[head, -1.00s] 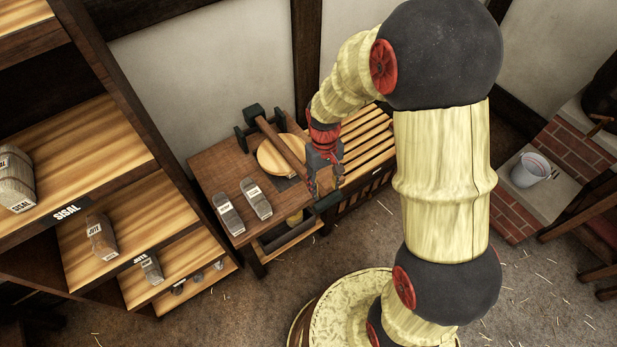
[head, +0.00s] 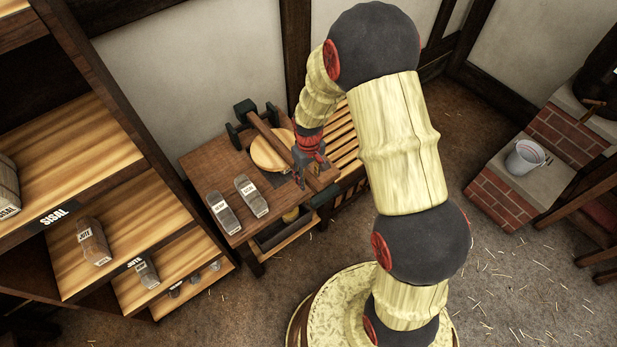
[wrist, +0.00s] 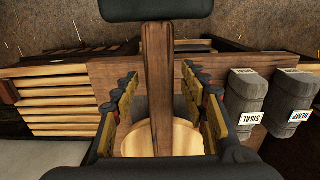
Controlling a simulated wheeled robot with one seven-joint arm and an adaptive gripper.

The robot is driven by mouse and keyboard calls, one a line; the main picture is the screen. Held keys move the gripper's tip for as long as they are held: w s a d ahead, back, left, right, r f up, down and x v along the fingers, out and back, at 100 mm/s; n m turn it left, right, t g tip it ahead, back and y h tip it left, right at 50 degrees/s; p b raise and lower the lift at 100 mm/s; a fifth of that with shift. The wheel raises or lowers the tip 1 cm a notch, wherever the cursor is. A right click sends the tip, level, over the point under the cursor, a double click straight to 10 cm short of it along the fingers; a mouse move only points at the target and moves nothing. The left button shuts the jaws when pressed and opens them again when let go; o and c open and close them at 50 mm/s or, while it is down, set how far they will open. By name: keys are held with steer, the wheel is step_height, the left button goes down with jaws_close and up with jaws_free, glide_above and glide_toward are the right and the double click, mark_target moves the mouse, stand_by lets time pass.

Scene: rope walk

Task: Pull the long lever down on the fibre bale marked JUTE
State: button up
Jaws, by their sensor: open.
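The long wooden lever (head: 275,140) slopes over the table press, above a pale round wooden disc (head: 266,157). In the wrist view the lever (wrist: 160,85) runs between my fingers, with a dark block (wrist: 155,8) at its far end. My gripper (head: 308,165) is open around the lever; I cannot tell whether the fingers touch it. No bale is visible under the disc; that spot is partly hidden. A bale marked JUTE (head: 93,243) lies on the shelf at left. On the table lie the SISAL bale (wrist: 247,95) and the HEMP bale (wrist: 290,105).
A slatted rack (head: 343,135) stands right behind the table (head: 205,165). The tall shelf (head: 120,150) is close on the left. A bucket (head: 525,157) stands on a brick ledge at right. The floor at right front is open, with scattered straw.

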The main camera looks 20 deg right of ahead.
steer(key=shift+f, duration=0.1)
steer(key=shift+c, duration=0.9)
jaws_close()
steer(key=shift+s+f+t+b, duration=0.2)
steer(key=shift+f+b, duration=0.15)
steer(key=shift+f, duration=0.3)
steer(key=shift+s+f+t+b, duration=0.2)
steer(key=shift+f+b, duration=0.1)
steer(key=shift+f, duration=0.3)
